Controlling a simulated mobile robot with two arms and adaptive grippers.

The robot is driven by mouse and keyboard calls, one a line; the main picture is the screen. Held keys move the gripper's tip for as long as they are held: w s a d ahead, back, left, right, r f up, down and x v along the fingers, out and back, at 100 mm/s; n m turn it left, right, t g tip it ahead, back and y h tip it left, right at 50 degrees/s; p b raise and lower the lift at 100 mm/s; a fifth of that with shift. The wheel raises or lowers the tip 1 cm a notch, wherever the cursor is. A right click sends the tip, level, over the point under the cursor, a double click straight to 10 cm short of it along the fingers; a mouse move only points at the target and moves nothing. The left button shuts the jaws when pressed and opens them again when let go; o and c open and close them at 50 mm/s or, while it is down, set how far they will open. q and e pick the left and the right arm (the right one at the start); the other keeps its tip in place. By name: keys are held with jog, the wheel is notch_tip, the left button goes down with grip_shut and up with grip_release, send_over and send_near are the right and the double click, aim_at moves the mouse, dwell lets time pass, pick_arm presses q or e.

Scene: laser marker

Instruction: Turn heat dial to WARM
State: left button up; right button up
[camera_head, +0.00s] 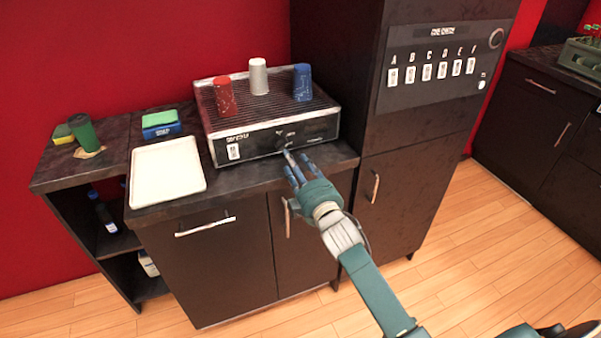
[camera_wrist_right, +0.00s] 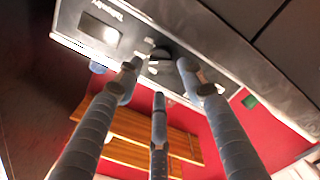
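The heat dial (camera_head: 280,135) is a small dark knob on the front panel of a black cup warmer (camera_head: 213,150) with a ribbed top. In the right wrist view the dial (camera_wrist_right: 160,53) shows just beyond my fingertips, with small pale marks around it too blurred to read. My right gripper (camera_head: 289,161) is just in front of the panel, below the dial. In the wrist view its fingers (camera_wrist_right: 159,80) are spread apart, with nothing held between them. I cannot tell whether a fingertip touches the dial. My left gripper is not in view.
Red (camera_head: 225,96), white (camera_head: 258,77) and blue (camera_head: 302,83) cups stand upside down on the warmer. A white tray (camera_head: 166,172) lies to its left, with a sponge box (camera_head: 161,125) behind. A tall dark cabinet (camera_head: 415,150) stands close on the right.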

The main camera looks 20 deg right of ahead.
jog(key=shift+s+d, duration=0.1)
jog(key=shift+s, duration=2.1)
jog(key=shift+f, duration=0.15)
jog(key=s+f+m+g, duration=0.1)
jog(key=s+f+g, duration=0.15)
jog(key=f, duration=0.85)
jog(key=s+f+m+g, duration=0.2)
jog(key=s+f, duration=0.1)
jog(key=f, duration=0.9)
jog(key=s+f+m+g, duration=0.1)
jog(key=s+f+g, duration=0.1)
jog(key=s+f, duration=0.7)
jog(key=s+f+m+g, duration=0.25)
jog(key=s+f, duration=0.35)
jog(key=f, duration=0.5)
jog(key=s+f+m+g, duration=0.1)
jog(key=s+f, duration=0.4)
jog(key=s, duration=0.7)
jog(key=s+f+m+g, duration=0.1)
jog(key=s+f+g, duration=0.3)
jog(key=s, duration=0.8)
jog(key=s+f+m+g, duration=0.1)
jog(key=s+f+g, duration=0.2)
jog(key=s+f, duration=0.4)
jog(key=s, duration=0.6)
jog(key=shift+f+h, duration=0.3)
jog(key=shift+f, duration=0.1)
jog(key=shift+m, duration=0.25)
